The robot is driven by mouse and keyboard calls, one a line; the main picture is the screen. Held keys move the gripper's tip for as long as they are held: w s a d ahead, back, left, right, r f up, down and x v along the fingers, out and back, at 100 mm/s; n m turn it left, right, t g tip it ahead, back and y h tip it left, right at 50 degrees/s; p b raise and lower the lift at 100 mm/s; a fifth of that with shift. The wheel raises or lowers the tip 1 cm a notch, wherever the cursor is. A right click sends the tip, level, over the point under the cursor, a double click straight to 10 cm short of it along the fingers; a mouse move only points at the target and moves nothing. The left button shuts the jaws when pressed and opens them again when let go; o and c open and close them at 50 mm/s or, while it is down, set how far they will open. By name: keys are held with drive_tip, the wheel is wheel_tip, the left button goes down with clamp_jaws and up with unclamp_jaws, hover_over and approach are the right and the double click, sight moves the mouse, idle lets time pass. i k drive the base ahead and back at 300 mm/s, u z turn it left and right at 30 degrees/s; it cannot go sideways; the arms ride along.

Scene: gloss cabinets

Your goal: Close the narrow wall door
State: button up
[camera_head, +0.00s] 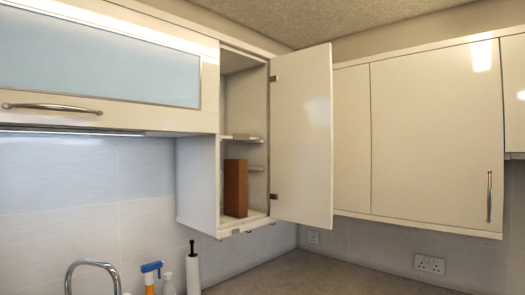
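The narrow wall door (302,137) is a tall, glossy cream panel in the middle of the head view. It stands wide open, swung out from the right side of the narrow wall cabinet (198,185). Two hinges show along the door's left edge. The cabinet's inside is exposed, with shelves and a brown box (235,188) standing upright on its floor. No handle shows on the visible face of the door. My gripper is not in view.
A wide cabinet with a frosted panel and bar handle (52,108) is at left. Closed cream wall cabinets (435,130) are at right. Below are a counter (335,275), a curved tap (92,265), bottles (151,275) and a paper roll holder (193,270).

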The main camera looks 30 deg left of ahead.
sight(301, 94)
drive_tip(key=z, duration=0.05)
drive_tip(key=i, duration=0.65)
drive_tip(key=u, duration=0.85)
drive_tip(key=i, duration=0.6)
drive_tip(key=u, duration=0.65)
